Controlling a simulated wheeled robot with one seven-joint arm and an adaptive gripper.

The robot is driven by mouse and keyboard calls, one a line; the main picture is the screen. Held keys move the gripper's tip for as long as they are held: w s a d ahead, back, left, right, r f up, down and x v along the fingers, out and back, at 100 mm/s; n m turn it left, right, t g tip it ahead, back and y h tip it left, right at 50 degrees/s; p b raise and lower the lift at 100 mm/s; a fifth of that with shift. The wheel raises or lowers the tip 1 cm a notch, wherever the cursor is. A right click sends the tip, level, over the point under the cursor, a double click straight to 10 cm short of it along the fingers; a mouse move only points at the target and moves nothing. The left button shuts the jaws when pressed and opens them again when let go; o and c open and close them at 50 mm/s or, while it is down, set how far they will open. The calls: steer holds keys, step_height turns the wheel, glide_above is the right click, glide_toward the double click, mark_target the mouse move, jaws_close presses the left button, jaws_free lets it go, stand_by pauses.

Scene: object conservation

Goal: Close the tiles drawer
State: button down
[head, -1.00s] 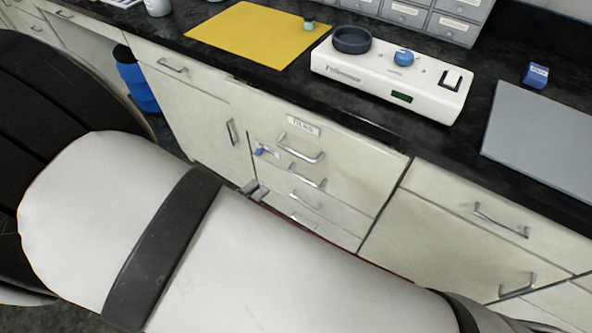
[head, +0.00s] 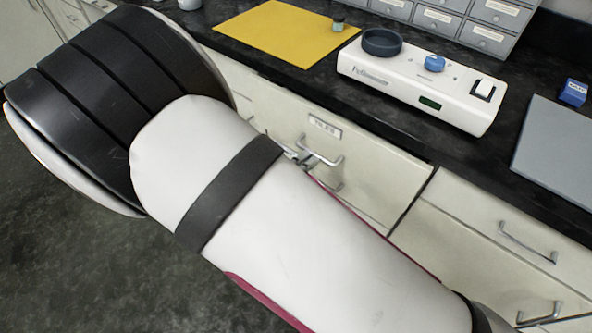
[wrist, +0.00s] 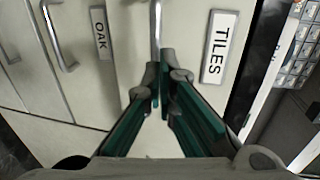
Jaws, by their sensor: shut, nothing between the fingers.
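The tiles drawer (head: 372,160) is the wide cream drawer under the counter, with a TILES label and a metal handle (head: 322,151). In the wrist view its label (wrist: 219,48) is right of my fingers, and the handle (wrist: 155,25) runs down to the fingertips. My gripper (wrist: 164,82) is shut and empty, its tips at the drawer front close to the handle's end; I cannot tell if they touch. In the head view my gripper (head: 296,158) is partly hidden behind my arm. How far the drawer stands out is not clear.
An OAK drawer (wrist: 100,62) lies beside it in the wrist view. The black counter (head: 300,80) above holds a yellow mat (head: 275,35), a white device (head: 420,90) and a grey mat (head: 560,150). More cabinet drawers (head: 490,225) are at right.

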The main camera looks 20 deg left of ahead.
mark_target(325, 144)
steer(key=shift+w+d+f, duration=0.1)
steer(key=shift+w+d, duration=0.05)
steer(key=shift+w, duration=0.15)
steer(key=shift+r+p+x, duration=0.1)
steer(key=shift+r+x, duration=0.1)
steer(key=shift+x, duration=0.7)
steer(key=shift+r+p+x, duration=0.15)
steer(key=shift+x, duration=0.7)
steer(key=shift+r+p+x, duration=0.1)
steer(key=shift+r+x, duration=0.1)
steer(key=shift+x, duration=0.7)
steer(key=shift+w+r, duration=0.1)
steer(key=shift+w, duration=0.05)
steer(key=shift+s+r, duration=0.1)
steer(key=shift+s, duration=0.2)
steer(key=p+v, duration=0.3)
steer(key=v, duration=1)
steer(key=shift+s, duration=0.4)
